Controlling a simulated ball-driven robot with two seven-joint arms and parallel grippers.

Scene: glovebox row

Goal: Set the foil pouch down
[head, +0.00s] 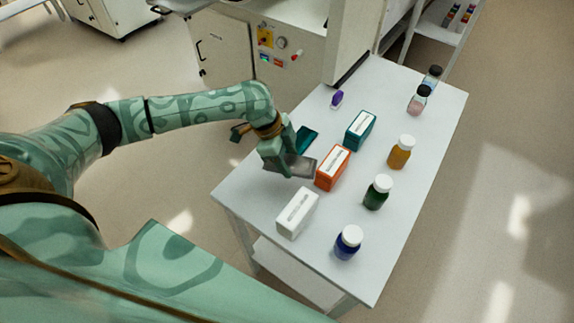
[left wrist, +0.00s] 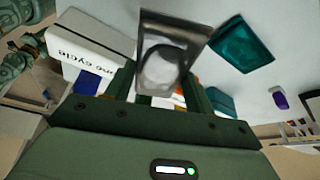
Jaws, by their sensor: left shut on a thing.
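My left gripper (head: 288,160) is over the near left part of the white table and is shut on a silver-grey foil pouch (head: 300,167). The foil pouch also shows in the left wrist view (left wrist: 172,28), sticking out flat beyond the two fingers. It is close beside the orange box. I cannot tell whether its underside touches the table. A teal pouch (head: 306,138) lies on the table just behind the gripper, and it also shows in the left wrist view (left wrist: 240,43). My right gripper is not in view.
An orange box (head: 332,168), a teal box (head: 360,130) and a white box (head: 297,212) stand close by. Several capped bottles, such as the green one (head: 376,195), line the right side.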

